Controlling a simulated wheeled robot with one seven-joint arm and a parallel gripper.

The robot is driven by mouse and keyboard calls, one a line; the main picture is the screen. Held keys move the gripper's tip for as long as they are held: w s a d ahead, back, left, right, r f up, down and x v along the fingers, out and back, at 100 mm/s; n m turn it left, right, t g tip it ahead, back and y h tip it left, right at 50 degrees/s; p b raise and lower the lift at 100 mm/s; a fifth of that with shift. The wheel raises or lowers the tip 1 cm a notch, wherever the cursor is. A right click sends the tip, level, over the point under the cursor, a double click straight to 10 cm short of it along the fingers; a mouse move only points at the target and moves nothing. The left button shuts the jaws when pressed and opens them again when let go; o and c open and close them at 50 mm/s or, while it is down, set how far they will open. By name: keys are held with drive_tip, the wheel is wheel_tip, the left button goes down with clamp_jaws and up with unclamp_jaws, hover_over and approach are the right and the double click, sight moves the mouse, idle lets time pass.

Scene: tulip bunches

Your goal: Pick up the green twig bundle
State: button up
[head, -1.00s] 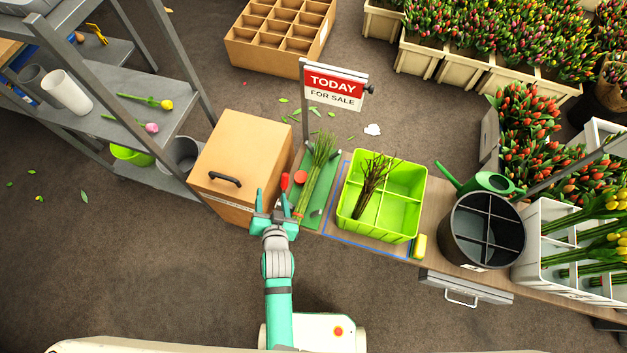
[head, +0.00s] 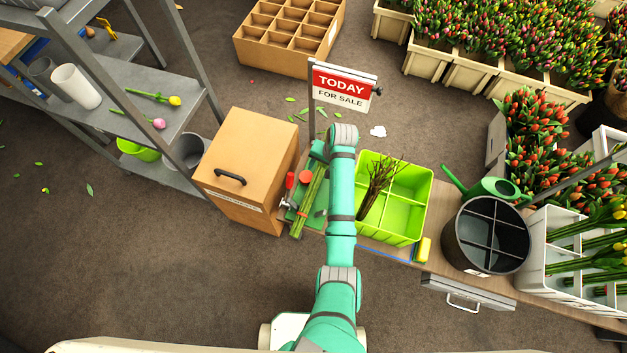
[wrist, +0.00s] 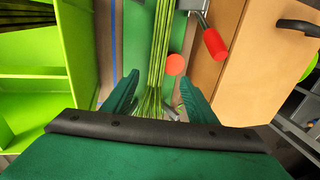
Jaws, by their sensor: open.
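The green twig bundle (head: 311,198) lies on a green mat (head: 320,211) on the bench, left of the lime green divided crate. My arm covers part of it in the head view. In the wrist view the bundle (wrist: 158,60) runs lengthwise between the fingers of my gripper (wrist: 158,98). My gripper is open, its two teal fingers on either side of the bundle, with no contact visible. My gripper is hidden behind my arm in the head view.
The lime green crate (head: 404,215) holds brown twigs (head: 376,188). A red-handled tool (wrist: 213,40) and a red round object (wrist: 175,64) are close to the bundle. A sale sign (head: 341,88) stands behind.

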sight(317, 179)
drive_tip(key=shift+d+x, duration=0.15)
drive_tip(key=shift+x, duration=2.5)
drive_tip(key=shift+d+x, duration=0.15)
drive_tip(key=shift+x, duration=2.45)
drive_tip(key=shift+s+f, duration=0.1)
drive_tip(key=shift+s, duration=0.1)
clamp_jaws()
